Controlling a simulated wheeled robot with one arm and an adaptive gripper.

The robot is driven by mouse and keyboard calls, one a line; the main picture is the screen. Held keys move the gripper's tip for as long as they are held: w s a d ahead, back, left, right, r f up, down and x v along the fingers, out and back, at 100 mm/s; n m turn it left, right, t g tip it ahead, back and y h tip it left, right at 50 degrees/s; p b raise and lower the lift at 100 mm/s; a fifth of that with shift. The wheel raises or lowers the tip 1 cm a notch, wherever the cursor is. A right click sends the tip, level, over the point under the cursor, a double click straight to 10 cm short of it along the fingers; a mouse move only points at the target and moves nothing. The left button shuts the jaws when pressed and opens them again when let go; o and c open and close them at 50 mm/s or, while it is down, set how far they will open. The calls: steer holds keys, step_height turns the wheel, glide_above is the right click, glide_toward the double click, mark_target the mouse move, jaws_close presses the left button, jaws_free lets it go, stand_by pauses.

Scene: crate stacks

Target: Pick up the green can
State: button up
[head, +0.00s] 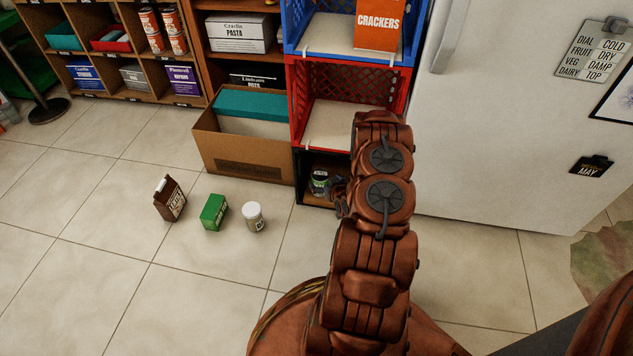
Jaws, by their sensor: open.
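A small can with a greenish, pale-banded label (319,181) stands inside the black bottom crate (316,203) of the crate stack. It is small and in shadow, and its right side is close to my gripper. My gripper (338,192) shows only in part at the mouth of that crate, just right of the can. My arm hides most of it. The jaws are open, and I see nothing held. I cannot tell whether a finger touches the can.
A red crate (296,110) and a blue crate (290,22) holding a crackers box (378,24) sit above. A cardboard box (240,160) stands left; a white fridge (500,130) stands right. A brown carton (170,198), green box (214,212) and white jar (253,217) are on the floor.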

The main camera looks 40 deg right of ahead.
mark_target(323, 179)
steer(key=b+x, duration=0.2)
steer(key=x, duration=0.3)
steer(key=shift+w+d+f+b, duration=0.15)
steer(key=shift+d+f+b, duration=0.1)
steer(key=shift+f+b, duration=0.1)
steer(key=shift+w+d+f, duration=0.1)
steer(key=shift+w+d, duration=0.05)
steer(key=shift+w, duration=0.25)
steer(key=c, duration=1.7)
